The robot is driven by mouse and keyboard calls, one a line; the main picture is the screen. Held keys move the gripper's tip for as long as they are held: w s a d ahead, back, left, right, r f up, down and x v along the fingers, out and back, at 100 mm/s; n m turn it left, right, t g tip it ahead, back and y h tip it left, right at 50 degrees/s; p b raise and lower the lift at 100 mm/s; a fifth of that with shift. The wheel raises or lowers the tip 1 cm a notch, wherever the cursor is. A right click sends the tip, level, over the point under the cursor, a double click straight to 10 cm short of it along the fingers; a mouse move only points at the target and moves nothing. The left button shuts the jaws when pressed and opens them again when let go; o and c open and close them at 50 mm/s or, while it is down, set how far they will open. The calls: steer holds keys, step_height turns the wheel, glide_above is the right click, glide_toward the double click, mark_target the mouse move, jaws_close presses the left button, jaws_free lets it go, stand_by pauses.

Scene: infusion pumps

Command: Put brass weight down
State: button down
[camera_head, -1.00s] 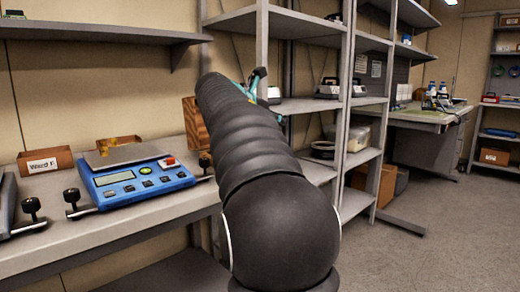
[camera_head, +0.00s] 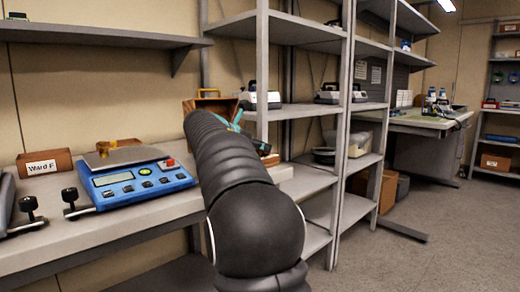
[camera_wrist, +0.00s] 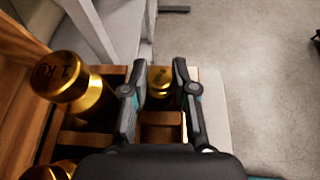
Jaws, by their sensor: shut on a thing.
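My gripper (camera_wrist: 159,75) is shut on a small brass weight (camera_wrist: 160,82) in the wrist view. The weight is between the fingertips, over or in the right part of a wooden box (camera_wrist: 107,70) with compartments. I cannot tell whether it touches the box floor. A larger brass weight marked 1 kg (camera_wrist: 72,88) stands in the box to the left, and another brass piece (camera_wrist: 47,172) shows at the lower left.
Grey shelving uprights (camera_head: 262,70) stand close behind my arm. Clear floor (camera_wrist: 250,70) lies beyond the box.

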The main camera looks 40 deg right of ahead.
steer(key=c, duration=0.9)
jaws_free()
steer(key=shift+f, duration=0.1)
steer(key=shift+a+r, duration=0.2)
steer(key=shift+r, duration=0.05)
steer(key=p+v, duration=0.1)
steer(key=v, duration=1)
steer(key=shift+s+a, duration=0.1)
steer(key=shift+a, duration=0.15)
